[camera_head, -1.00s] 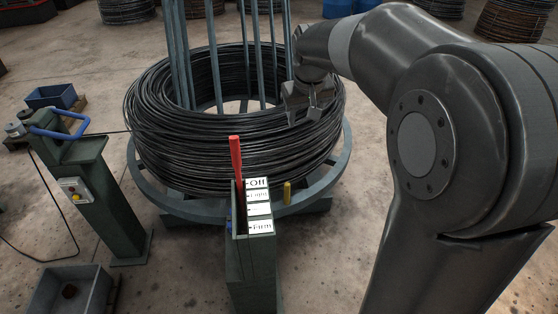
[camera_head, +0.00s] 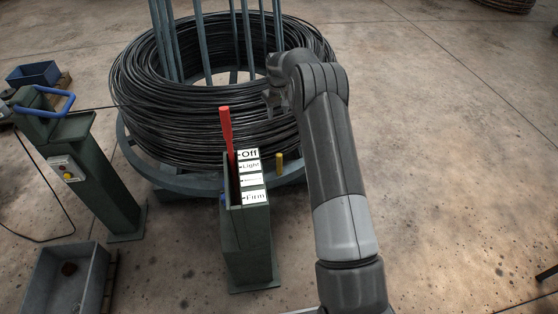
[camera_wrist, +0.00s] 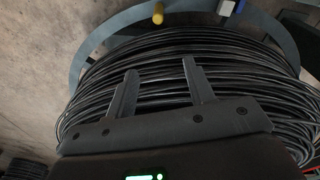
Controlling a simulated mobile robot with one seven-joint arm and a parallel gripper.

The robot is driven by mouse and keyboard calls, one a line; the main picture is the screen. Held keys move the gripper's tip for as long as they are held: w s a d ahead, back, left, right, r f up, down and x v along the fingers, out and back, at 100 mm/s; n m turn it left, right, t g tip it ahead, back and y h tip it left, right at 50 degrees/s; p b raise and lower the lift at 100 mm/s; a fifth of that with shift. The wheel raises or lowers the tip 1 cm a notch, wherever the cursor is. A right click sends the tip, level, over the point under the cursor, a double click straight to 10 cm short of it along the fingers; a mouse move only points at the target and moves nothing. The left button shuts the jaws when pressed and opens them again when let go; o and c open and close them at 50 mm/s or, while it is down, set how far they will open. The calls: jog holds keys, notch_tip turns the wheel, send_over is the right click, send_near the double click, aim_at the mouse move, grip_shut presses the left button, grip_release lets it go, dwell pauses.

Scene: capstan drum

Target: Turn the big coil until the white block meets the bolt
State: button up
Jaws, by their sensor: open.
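The big coil (camera_head: 190,125) of black wire lies on a blue-grey round stand (camera_head: 180,184) with upright bars in its middle. In the wrist view the coil (camera_wrist: 225,65) fills the space in front of and below the fingers. A yellow bolt (camera_head: 279,163) stands at the stand's front right; it also shows at the top of the wrist view (camera_wrist: 158,13). A white block (camera_wrist: 226,8) sits at the stand's rim there, right of the bolt and apart from it. I cannot make out the block in the head view. My gripper (camera_wrist: 160,70) is open over the coil, with no object between its fingers; contact is unclear.
A green lever box (camera_head: 247,235) stands before the coil, its red lever (camera_head: 226,135) up by "Off". A green post (camera_head: 95,180) with a blue handle (camera_head: 45,98) is at left. A grey bin (camera_head: 65,280) sits front left. The floor right is clear.

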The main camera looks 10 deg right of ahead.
jog(key=g, duration=0.1)
send_over(279, 160)
jog(key=w, duration=0.2)
jog(key=shift+n, duration=0.3)
jog(key=f, duration=1.8)
jog(key=shift+s+d, duration=0.1)
jog(key=shift+s, duration=0.15)
notch_tip(279, 160, down, 12)
jog(key=shift+r, duration=0.1)
grip_shut()
